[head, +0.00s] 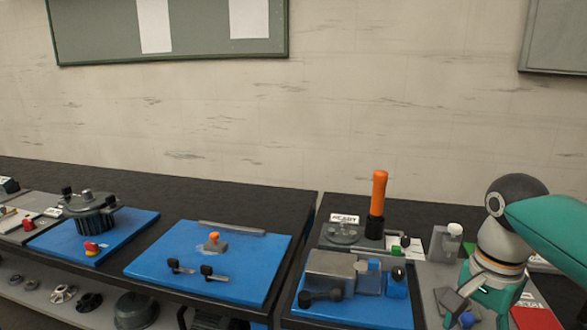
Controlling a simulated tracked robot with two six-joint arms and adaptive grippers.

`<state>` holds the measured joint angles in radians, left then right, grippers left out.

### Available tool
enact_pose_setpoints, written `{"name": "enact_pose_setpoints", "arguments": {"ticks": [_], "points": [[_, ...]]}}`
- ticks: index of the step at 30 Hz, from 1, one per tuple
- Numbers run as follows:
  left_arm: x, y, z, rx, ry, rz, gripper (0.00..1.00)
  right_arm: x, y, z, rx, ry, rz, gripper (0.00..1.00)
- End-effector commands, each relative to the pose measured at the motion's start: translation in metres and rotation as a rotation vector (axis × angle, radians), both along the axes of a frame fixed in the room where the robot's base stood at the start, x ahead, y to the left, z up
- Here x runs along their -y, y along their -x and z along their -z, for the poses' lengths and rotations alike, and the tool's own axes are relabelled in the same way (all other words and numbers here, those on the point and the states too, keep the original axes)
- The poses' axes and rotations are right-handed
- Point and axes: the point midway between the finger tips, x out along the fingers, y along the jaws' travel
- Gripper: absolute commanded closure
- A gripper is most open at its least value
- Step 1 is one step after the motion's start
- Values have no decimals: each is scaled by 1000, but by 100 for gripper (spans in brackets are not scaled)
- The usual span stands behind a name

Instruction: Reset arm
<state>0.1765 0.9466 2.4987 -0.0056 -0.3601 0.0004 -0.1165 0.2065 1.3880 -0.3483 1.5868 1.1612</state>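My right arm comes in from the right edge, with a teal link and a grey and white wrist. My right gripper (462,306) points down at the lower right, over a grey surface beside the right blue mat. Its fingers overlap each other from this angle, so I cannot tell whether they are open or shut. A small blue shape (467,319) shows at the fingertips; whether it is held is unclear. My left arm and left gripper are not in view.
A blue mat (150,262) holds small black-handled parts. Another mat (48,243) at left bears a dark round housing (93,220). A grey block fixture (330,270) and an upright orange-handled tool (378,195) stand left of my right gripper. Lower shelf holds gears (63,294).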

Motion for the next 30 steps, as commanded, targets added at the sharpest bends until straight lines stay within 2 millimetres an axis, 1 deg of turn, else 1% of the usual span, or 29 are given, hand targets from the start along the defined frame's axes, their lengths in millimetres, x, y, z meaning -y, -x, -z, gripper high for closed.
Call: {"name": "enact_pose_setpoints", "arguments": {"ticks": [1, 5, 11, 12, 14, 17, 18, 19, 20, 21, 23, 24, 26, 27, 30], "points": [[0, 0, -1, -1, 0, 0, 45, 4, 0, 2, -8, 1, 11, 39], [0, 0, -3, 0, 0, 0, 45, 6, -6, 32, -92, 7, 18, 39], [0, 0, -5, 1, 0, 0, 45, 1, 4, 84, -254, 9, 0, 39], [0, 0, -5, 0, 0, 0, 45, -1, 6, 97, -286, 6, -5, 39], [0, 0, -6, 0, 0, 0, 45, -5, 10, 117, -330, -2, -15, 39], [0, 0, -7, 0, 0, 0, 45, -14, 19, 155, -398, -25, -41, 39], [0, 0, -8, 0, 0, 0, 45, -19, 24, 174, -423, -41, -58, 39], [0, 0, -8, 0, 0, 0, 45, -23, 28, 187, -442, -54, -72, 39], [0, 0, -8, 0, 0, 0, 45, -27, 33, 204, -461, -72, -91, 39], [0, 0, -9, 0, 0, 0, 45, -35, 42, 227, -483, -98, -119, 39], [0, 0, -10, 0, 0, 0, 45, -49, 59, 264, -510, -153, -168, 39], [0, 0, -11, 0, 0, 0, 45, -60, 73, 290, -521, -195, -206, 39], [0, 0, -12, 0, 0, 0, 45, -77, 97, 325, -523, -264, -263, 39], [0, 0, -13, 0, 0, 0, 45, -90, 113, 346, -513, -310, -301, 39], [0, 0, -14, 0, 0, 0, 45, -117, 150, 386, -454, -403, -389, 39]]}}
